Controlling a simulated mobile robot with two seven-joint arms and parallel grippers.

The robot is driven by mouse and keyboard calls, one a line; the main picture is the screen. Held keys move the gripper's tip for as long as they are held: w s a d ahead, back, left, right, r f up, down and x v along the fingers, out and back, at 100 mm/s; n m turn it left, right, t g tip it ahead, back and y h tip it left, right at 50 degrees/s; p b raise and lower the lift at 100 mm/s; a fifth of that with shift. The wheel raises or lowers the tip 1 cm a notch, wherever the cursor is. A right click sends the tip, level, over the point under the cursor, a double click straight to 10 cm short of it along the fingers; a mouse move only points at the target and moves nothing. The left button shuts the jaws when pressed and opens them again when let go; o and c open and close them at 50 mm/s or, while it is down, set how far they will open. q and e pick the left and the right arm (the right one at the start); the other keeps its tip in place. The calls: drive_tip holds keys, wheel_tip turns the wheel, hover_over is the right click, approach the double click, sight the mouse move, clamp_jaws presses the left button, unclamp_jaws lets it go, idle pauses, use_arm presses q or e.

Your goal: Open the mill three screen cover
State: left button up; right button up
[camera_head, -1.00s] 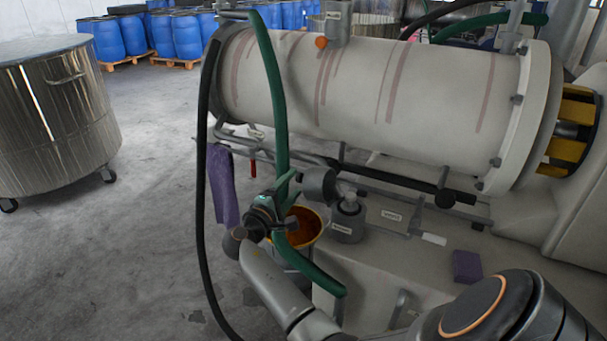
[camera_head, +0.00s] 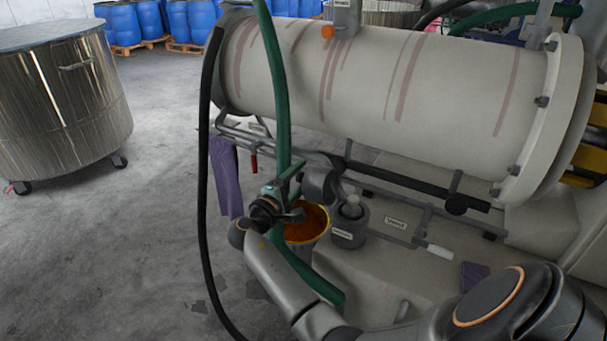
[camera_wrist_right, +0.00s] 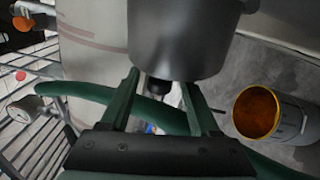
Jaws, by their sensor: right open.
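The mill (camera_head: 400,85) is a long pale drum with reddish streaks, lying across the head view. A bolted flange (camera_head: 550,115) is at its right end. I see no readable mill number and cannot tell which part is the screen cover. My right gripper (camera_head: 298,190) is below the drum's left part, by a dark grey rounded piece (camera_head: 320,186). In the right wrist view, its green fingers (camera_wrist_right: 160,95) are apart. A dark grey cylindrical body (camera_wrist_right: 185,40) with a small black end fills the space beyond and between them. My left gripper is out of view.
An orange-filled bucket (camera_head: 308,222) is close beside the right gripper. A small grey labelled container (camera_head: 350,225) stands to its right. A green hose (camera_head: 278,90) and a black hose (camera_head: 203,150) hang nearby. A steel vat (camera_head: 65,105) stands left on open floor.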

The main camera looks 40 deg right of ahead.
drive_tip(key=shift+c, duration=0.3)
clamp_jaws()
idle(0.4)
idle(0.9)
